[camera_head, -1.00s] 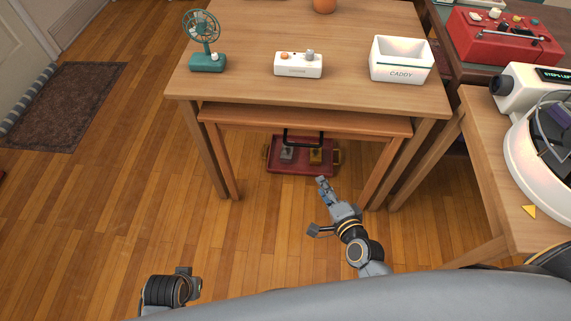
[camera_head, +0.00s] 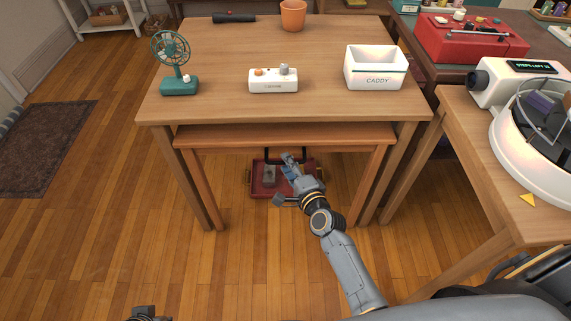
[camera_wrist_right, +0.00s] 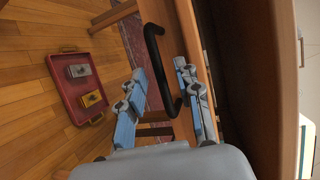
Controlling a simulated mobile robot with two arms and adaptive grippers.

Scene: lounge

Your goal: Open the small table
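The small wooden table (camera_head: 285,136) is nested under the larger wooden table (camera_head: 210,107), with its front edge just below the larger top. A black bar handle (camera_head: 302,152) is on its front, partly hidden by my right gripper. My right gripper (camera_head: 290,162) is at the handle. In the right wrist view, the gripper (camera_wrist_right: 167,75) is open, with the black handle (camera_wrist_right: 152,45) between its spread fingers, not clamped. Only a bit of my left gripper (camera_head: 148,315) shows at the bottom edge; its fingers cannot be made out.
A red tray (camera_head: 262,187) with small blocks lies on the floor beneath. A green fan (camera_head: 178,84), a white device (camera_head: 273,80), a white caddy (camera_head: 375,82) and an orange pot (camera_head: 293,16) stand on the larger table. Another table (camera_head: 500,215) is at right. Floor in front is clear.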

